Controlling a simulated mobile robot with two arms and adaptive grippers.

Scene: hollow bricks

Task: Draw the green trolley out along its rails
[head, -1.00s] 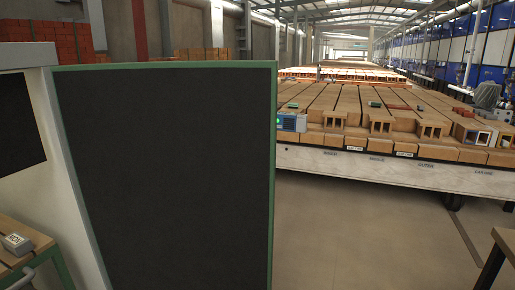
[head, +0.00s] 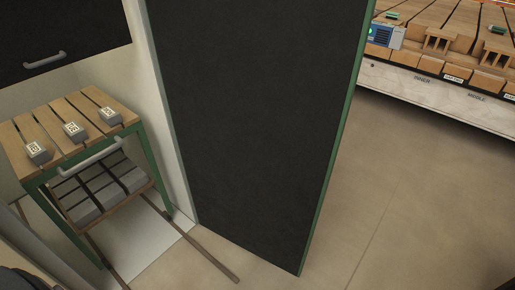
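The green trolley (head: 151,160) stands at the left in the head view, inside a white-walled bay. It has a green frame and a slatted wooden top. Three grey blocks with printed labels sit on the top, and several grey blocks lie on its lower shelf. A pale bar handle (head: 90,158) runs across its front below the top. Two dark rails (head: 205,252) run along the floor from under the trolley toward the front right. Neither of my grippers shows; a dark rounded shape at the bottom left corner is unclear.
A tall dark door panel with green edges (head: 255,120) stands open just right of the trolley. A dark upper panel with a handle (head: 45,62) is above it. A long bench of bricks (head: 440,95) is at the far right. Floor between (head: 400,210) is clear.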

